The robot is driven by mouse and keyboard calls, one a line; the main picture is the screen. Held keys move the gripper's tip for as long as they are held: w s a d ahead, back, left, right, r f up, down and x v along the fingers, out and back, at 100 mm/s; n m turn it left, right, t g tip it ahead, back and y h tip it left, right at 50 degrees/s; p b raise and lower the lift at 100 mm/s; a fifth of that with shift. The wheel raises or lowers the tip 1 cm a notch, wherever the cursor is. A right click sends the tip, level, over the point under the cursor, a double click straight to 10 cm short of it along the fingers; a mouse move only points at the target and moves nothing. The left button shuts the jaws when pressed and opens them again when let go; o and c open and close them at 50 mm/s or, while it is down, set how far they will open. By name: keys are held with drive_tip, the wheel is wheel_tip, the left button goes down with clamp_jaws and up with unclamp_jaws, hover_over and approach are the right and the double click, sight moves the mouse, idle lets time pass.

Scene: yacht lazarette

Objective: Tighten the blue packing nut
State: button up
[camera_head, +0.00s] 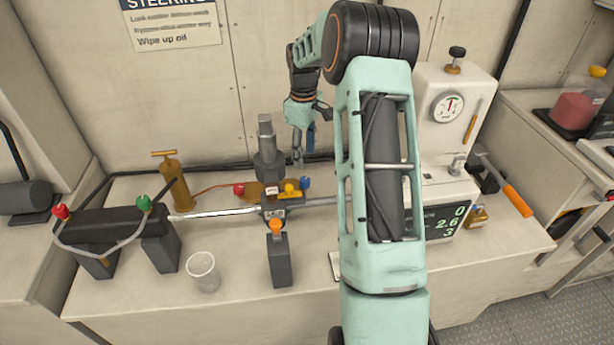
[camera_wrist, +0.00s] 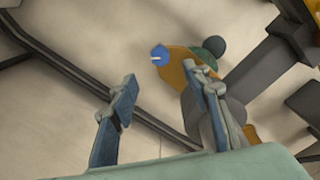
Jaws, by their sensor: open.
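In the wrist view a round blue part with a white mark (camera_wrist: 159,55), which looks like the packing nut, sits at the end of an orange-yellow body (camera_wrist: 178,72). In the head view a small blue knob (camera_head: 305,183) shows on the valve block (camera_head: 283,205); I cannot tell whether it is the same part. My gripper (camera_head: 301,150) is open and empty, above and behind the block in the head view. In the wrist view its fingertips (camera_wrist: 162,80) stand apart, with the blue part beyond the gap between them. No contact shows.
A grey upright post (camera_head: 266,150) stands close left of my gripper. A brass pump (camera_head: 172,182), a clear cup (camera_head: 202,271) and a hose-fitted cylinder (camera_head: 110,221) are on the left bench. A gauge unit (camera_head: 450,130) stands right.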

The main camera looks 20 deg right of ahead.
sight(305, 180)
wheel_tip(305, 180, down, 10)
drive_tip(key=shift+r, duration=0.15)
idle(0.3)
drive_tip(key=c, duration=1.2)
drive_tip(key=shift+o, duration=0.2)
drive_tip(key=shift+m, duration=0.3)
drive_tip(key=m+b, duration=0.1)
drive_tip(key=m, duration=0.3)
drive_tip(key=shift+m+b, duration=0.3)
drive_tip(key=shift+b, duration=0.05)
drive_tip(key=m+b, duration=0.1)
drive_tip(key=m, duration=0.4)
drive_tip(key=shift+m, duration=0.3)
